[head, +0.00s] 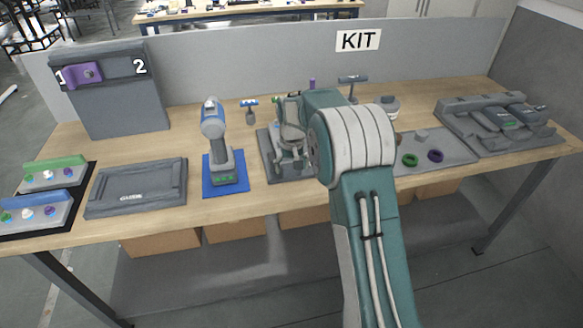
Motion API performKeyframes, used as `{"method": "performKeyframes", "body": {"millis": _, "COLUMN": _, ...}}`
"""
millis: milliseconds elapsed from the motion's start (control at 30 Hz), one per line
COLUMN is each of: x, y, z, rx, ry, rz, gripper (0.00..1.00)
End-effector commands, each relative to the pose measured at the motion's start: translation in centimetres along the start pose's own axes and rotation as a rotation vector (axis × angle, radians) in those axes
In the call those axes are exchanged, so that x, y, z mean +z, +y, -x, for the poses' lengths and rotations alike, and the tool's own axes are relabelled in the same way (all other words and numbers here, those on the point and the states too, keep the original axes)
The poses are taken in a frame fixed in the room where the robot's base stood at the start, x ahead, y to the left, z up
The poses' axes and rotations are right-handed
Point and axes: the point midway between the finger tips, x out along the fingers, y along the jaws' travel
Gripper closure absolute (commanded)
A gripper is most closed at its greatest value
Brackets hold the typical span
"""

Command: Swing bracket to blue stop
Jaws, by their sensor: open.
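My gripper (290,155) points down over a dark grey plate (267,168) near the middle of the bench. Its fingers are open but small in view and overlap the grey parts behind them. I cannot tell whether it touches anything. A purple bracket-like part (82,75) is mounted on the upright grey panel (118,112) at the left, beside the number 1. The number 2 is to its right. My gripper is far from this panel. I cannot make out a distinct blue stop; my arm hides part of the bench.
A blue-grey drill (215,140) stands upright on a blue mat (225,185) left of my gripper. A closed grey case (137,188) lies further left. Green and purple rings (435,156) lie on a grey mat at right, near an open tool case (500,125).

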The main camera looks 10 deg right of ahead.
Motion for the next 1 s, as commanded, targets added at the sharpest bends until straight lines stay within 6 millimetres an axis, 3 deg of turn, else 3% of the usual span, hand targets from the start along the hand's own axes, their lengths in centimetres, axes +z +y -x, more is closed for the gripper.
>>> {"method": "performKeyframes", "body": {"millis": 67, "x": 0.0, "y": -0.1, "z": 0.0, "rx": 0.001, "ry": 0.000, "rz": 0.001, "gripper": 0.00}}
{"method": "performKeyframes", "body": {"millis": 233, "x": 0.0, "y": -0.1, "z": 0.0, "rx": 0.001, "ry": 0.000, "rz": 0.001, "gripper": 0.71}}
{"method": "performKeyframes", "body": {"millis": 267, "x": 0.0, "y": -0.1, "z": 0.0, "rx": 0.001, "ry": 0.000, "rz": 0.001, "gripper": 0.76}}
{"method": "performKeyframes", "body": {"millis": 667, "x": -0.1, "y": 1.1, "z": -0.1, "rx": 0.000, "ry": -0.002, "rz": 0.054, "gripper": 0.75}}
{"method": "performKeyframes", "body": {"millis": 1000, "x": -1.0, "y": 6.6, "z": -0.2, "rx": 0.000, "ry": -0.003, "rz": 0.290, "gripper": 0.75}}
